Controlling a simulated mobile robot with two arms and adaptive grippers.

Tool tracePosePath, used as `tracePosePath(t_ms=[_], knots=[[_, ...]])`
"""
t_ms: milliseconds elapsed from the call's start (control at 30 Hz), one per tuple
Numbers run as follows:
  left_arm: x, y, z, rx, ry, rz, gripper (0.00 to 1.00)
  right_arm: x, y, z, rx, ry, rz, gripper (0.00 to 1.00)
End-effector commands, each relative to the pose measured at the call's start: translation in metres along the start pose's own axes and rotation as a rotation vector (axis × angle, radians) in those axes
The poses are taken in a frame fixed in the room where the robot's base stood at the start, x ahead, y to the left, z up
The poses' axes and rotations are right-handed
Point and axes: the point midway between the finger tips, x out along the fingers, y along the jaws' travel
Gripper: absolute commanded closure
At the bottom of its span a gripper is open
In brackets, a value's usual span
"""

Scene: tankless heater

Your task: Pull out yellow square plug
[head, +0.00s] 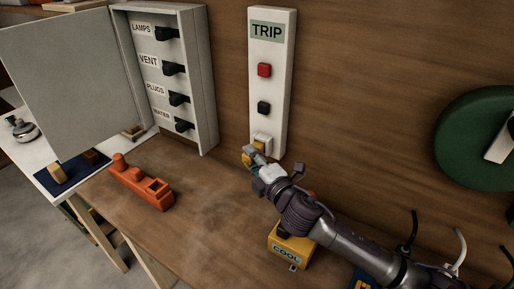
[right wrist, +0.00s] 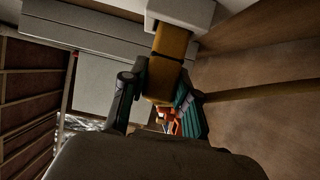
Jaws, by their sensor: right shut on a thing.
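The yellow square plug (head: 247,155) is at the foot of the white TRIP panel (head: 270,90), by a white socket (head: 262,141). My right gripper (head: 257,158) is shut on it. In the right wrist view the yellow plug (right wrist: 168,70) runs between the fingers (right wrist: 160,98) up to the white socket (right wrist: 180,12). It meets the socket's edge in that view; I cannot tell how deep it sits. My left gripper is not in view.
An orange tool (head: 142,183) lies on the wooden bench. A yellow COOL box (head: 289,244) stands below my right arm. A switch cabinet (head: 175,80) with an open door is at left; a green round thing (head: 470,135) is at right. Bench between is clear.

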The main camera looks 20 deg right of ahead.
Motion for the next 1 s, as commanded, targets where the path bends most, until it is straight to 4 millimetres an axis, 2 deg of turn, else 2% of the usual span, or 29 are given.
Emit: tracePosePath(t_ms=[567, 1000], knots=[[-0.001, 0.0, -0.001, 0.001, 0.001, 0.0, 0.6, -0.002, 0.0, -0.004, 0.0, -0.002, -0.001, 1.0], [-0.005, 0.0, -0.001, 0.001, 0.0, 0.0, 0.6, -0.013, 0.0, -0.026, 0.001, -0.001, 0.0, 1.0]])
